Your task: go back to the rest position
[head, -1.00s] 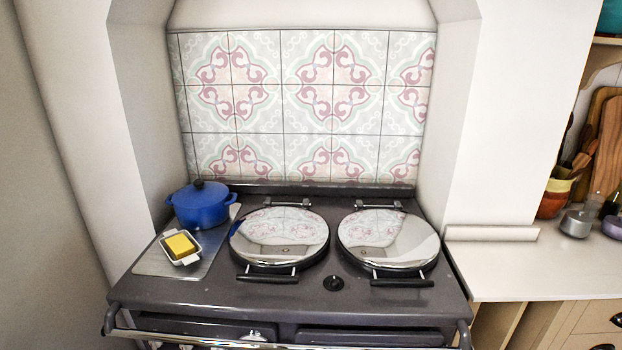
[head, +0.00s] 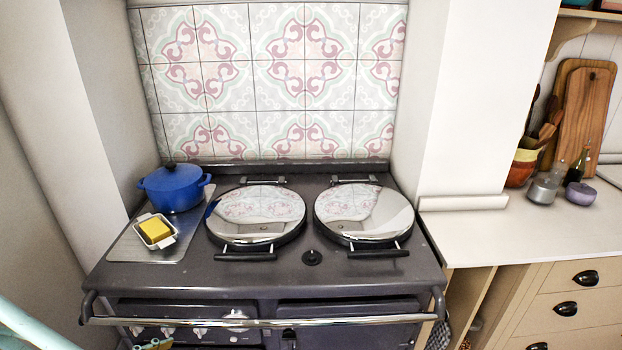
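My gripper is not in the head view, so I cannot see whether it is open or shut. The task names no object. The range cooker (head: 180,278) fills the middle of the view, with two shut, shiny round lids (head: 257,214) and (head: 363,212) on its top. A blue lidded pot (head: 173,188) stands at the cooker's back left on a metal plate (head: 125,247). A small white dish (head: 170,243) with a yellow block (head: 155,228) in it sits in front of the pot.
A pale counter (head: 470,235) is to the right, its front part clear. A rail (head: 250,323) runs along the cooker's front. A pale blue bar enters at lower left.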

